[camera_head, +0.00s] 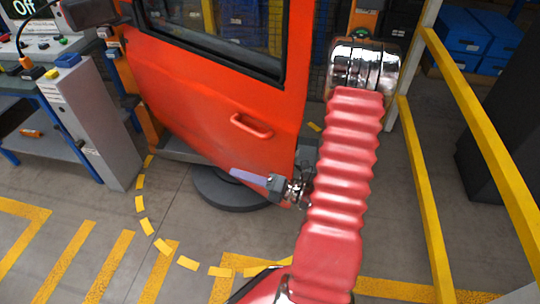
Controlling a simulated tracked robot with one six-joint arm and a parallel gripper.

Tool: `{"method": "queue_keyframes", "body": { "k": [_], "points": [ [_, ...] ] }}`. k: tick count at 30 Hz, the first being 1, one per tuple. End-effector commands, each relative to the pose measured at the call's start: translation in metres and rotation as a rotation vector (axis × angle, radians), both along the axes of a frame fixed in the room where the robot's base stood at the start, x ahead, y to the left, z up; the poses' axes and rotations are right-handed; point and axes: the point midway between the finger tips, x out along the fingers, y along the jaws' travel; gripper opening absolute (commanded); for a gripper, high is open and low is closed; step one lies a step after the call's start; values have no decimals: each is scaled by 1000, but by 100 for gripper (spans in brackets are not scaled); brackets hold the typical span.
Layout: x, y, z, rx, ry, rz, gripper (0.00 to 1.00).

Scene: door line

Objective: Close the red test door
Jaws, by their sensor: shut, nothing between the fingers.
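The red test door (205,95) stands upright in the middle left of the head view, with a dark window in its upper part and a red pull handle (250,127) on its face. Its right edge appears apart from the orange post (364,18) at the right, so it looks open; the exact angle is unclear. My gripper (246,176) is shut and empty, in front of the door's lower right part, below the handle. Whether it touches the door panel cannot be told. My red arm hides the area right of the door's lower edge.
A round dark base (230,195) lies on the floor under the door. A grey cabinet (92,120) and control bench stand left. Yellow rails (480,120) bound the right side. A dashed yellow arc (147,226) marks the floor, which is clear in front.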

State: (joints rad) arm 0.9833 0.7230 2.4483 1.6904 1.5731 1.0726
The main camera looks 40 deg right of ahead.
Motion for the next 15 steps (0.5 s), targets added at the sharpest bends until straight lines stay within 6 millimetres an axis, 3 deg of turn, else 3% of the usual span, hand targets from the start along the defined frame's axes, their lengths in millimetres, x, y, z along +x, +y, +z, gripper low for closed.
{"method": "queue_keyframes", "body": {
  "k": [3,9,15],
  "points": [
    [-8,-37,-25,142,39,-158,0],
    [-29,-91,-64,347,76,-397,0],
    [-45,-115,-85,444,86,-515,0]
  ]
}}
